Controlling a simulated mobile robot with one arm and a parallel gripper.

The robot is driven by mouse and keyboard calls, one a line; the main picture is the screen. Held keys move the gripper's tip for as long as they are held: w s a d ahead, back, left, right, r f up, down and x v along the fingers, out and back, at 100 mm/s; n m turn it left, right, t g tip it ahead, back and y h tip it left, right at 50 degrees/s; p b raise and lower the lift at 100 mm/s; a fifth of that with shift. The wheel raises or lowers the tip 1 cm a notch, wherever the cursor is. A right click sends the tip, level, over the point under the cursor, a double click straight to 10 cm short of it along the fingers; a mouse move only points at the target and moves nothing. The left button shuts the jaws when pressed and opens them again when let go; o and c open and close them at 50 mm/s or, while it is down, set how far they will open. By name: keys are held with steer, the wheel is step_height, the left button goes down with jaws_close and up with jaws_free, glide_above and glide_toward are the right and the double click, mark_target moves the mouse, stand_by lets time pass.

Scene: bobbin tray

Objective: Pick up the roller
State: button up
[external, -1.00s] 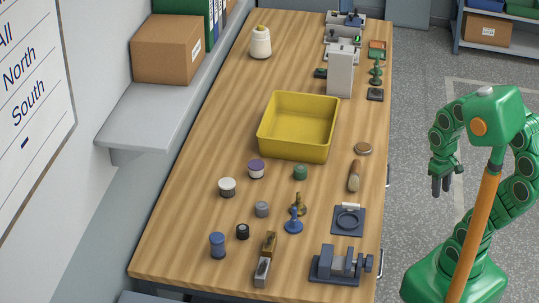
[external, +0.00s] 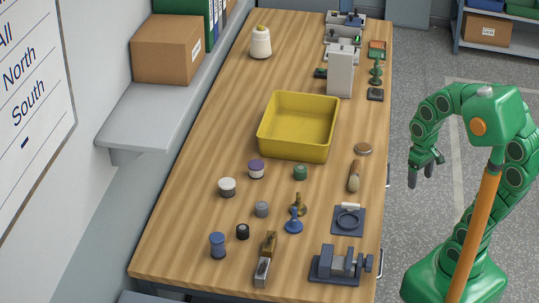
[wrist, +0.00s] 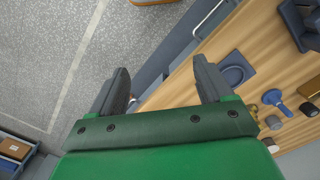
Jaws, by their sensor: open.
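I cannot tell for sure which thing is the roller. A long wooden-handled piece (external: 354,176) lies near the right edge of the workbench, and several small spools and cylinders stand to its left, such as a blue one (external: 218,245), a grey one (external: 262,209) and a green one (external: 300,172). My gripper (external: 420,176) is open and empty, off the bench's right side over the floor. In the wrist view my gripper (wrist: 163,72) shows spread fingers with nothing between them.
A yellow tray (external: 265,143) stands mid-bench and looks empty. A vise (external: 340,263) and a dark plate with a ring (external: 348,222) stand near the front right. A tall grey block (external: 340,74) is farther back. The bench's left side has bare room.

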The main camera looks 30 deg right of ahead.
steer(key=w+a+n+t, duration=0.1)
steer(key=w+a, duration=0.5)
steer(key=w, duration=0.6)
steer(key=n+t+y, duration=0.2)
steer(key=n+t, duration=0.2)
glide_above(262, 205)
steer(key=s+d, duration=0.2)
step_height(262, 205, down, 11)
steer(key=shift+s+a+x, duration=0.15)
steer(key=shift+x, duration=1.15)
steer(key=shift+s+a+x, duration=0.1)
steer(key=shift+x, duration=1.2)
steer(key=shift+s+a+x, duration=0.15)
steer(key=shift+x, duration=1.15)
steer(key=c, duration=1.2)
